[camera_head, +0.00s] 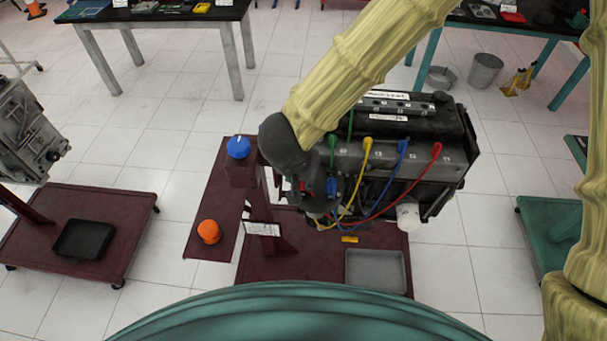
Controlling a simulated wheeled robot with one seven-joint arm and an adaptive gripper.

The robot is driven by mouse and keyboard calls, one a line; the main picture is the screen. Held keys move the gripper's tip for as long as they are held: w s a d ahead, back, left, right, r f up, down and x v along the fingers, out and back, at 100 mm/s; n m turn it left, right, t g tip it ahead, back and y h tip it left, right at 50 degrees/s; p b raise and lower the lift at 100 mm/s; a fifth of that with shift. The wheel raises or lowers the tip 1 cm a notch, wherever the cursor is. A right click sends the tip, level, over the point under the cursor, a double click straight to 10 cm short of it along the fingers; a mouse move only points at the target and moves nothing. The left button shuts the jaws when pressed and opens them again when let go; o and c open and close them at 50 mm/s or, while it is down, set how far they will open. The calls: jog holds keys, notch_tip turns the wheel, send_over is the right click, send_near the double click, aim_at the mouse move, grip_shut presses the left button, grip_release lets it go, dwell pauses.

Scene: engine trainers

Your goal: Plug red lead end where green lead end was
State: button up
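The engine (425,120) stands on a dark red stand, with a row of coloured leads along its near side. From left to right, the lead ends are green (333,146), yellow (367,145), blue (402,147) and red (437,150). The red lead end sits at the right end of the row, and its cable curves down left. The green one is at the left end; whether it is fully seated is too small to tell. My gripper is at the left end of the engine, largely hidden by my dark wrist; its fingers cannot be made out.
A blue knob (238,147) and an orange knob (208,231) are left of the engine. A grey tray (376,270) lies on the stand base below. A white cylinder (408,215) juts from the engine's lower right. Another engine (25,135) stands at far left.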

jog(key=shift+f, duration=0.15)
jog(key=o, duration=0.9)
jog(key=shift+o, duration=0.2)
jog(key=v, duration=1.2)
jog(key=shift+s, duration=0.1)
